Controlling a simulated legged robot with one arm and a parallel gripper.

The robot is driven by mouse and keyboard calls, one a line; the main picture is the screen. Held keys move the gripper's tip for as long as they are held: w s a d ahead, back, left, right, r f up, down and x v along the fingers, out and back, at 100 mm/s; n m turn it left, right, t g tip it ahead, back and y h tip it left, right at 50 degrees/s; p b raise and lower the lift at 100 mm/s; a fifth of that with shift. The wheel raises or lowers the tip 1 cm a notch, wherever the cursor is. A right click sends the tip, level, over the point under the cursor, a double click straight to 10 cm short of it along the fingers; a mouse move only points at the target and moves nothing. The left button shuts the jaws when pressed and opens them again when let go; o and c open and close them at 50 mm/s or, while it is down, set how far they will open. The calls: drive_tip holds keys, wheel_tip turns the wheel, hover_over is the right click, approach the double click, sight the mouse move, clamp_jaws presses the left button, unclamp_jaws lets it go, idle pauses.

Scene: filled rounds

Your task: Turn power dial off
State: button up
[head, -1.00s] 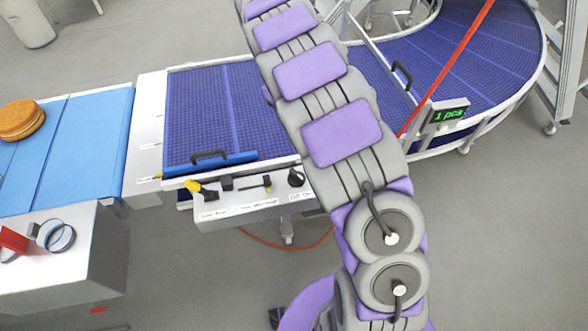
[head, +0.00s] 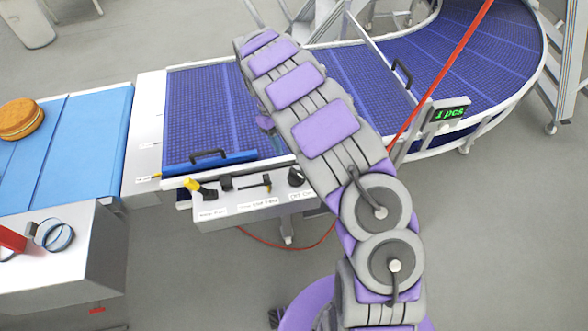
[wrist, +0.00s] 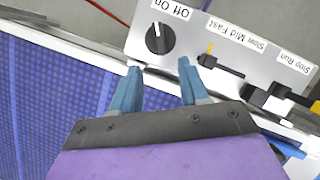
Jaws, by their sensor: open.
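The power dial is a round black knob (wrist: 159,38) on the light control panel (wrist: 235,50), beside an "Off On" label that appears upside down in the wrist view. I cannot tell for sure which word it points at. In the head view the dial (head: 296,177) is at the panel's right end. My gripper (wrist: 159,67) is open and empty. Its two blue fingers point toward the dial, one to each side of it in the picture, apparently short of touching it. In the head view only a small part of a finger (head: 267,124) shows beside my arm, over the blue belt.
A slider labelled Slow Mid Fast (head: 253,184) and a yellow-tipped Stop Run switch (head: 201,190) share the panel. A black-handled blue bar (head: 210,163) lies behind them. A burger-like round item (head: 20,119) sits on the light-blue belt at left.

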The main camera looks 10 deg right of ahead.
sight(295, 171)
drive_tip(key=b+x, duration=0.1)
drive_tip(key=x, duration=0.9)
drive_tip(key=shift+d+f, duration=0.1)
drive_tip(key=shift+f, duration=0.2)
drive_tip(key=shift+c, duration=0.2)
clamp_jaws()
